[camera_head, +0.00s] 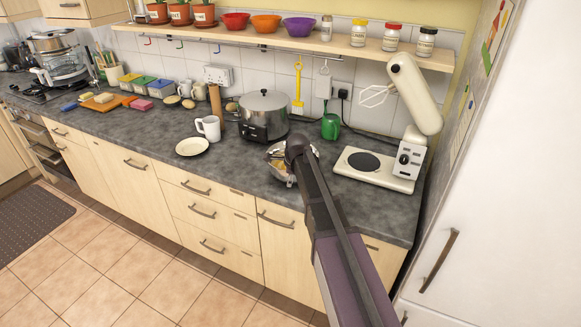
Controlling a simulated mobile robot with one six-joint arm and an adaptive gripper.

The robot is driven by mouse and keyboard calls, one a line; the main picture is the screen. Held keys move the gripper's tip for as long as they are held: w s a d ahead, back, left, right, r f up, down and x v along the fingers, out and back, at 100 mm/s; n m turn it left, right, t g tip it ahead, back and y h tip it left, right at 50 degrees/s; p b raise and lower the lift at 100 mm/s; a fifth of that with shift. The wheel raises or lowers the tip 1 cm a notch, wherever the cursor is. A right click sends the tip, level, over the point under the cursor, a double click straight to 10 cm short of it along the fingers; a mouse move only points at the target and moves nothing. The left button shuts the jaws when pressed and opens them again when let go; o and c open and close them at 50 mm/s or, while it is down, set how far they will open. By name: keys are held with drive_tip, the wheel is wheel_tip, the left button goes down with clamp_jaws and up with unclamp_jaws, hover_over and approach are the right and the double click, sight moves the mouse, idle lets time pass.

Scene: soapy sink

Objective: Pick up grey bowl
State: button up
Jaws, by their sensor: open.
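A grey, metallic-looking bowl (277,177) sits on the dark worktop, between the slow cooker and the white mixer. Something yellowish shows inside it. My arm comes in from the lower right, and its end with my gripper (297,150) is over the right side of the bowl, covering part of it. The fingers are mostly hidden by the arm, and I cannot tell whether they touch the bowl.
The slow cooker (264,115) stands behind the bowl, with a green cup (330,127) to its right. A white stand mixer (413,95) is to the right. A white mug (209,128) and a cream plate (192,147) are to the left. A shelf (290,38) runs above.

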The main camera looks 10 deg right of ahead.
drive_tip(key=shift+c, duration=0.2)
clamp_jaws()
drive_tip(key=shift+r, duration=0.15)
wheel_tip(320, 180, up, 3)
drive_tip(key=p, duration=0.3)
drive_tip(key=shift+f, duration=0.2)
drive_tip(key=s+d+r+p, duration=0.2)
drive_tip(key=s+d, duration=0.6)
drive_tip(key=s, duration=0.5)
drive_tip(key=shift+s+d, duration=0.25)
drive_tip(key=shift+s, duration=0.05)
drive_tip(key=shift+r, duration=0.1)
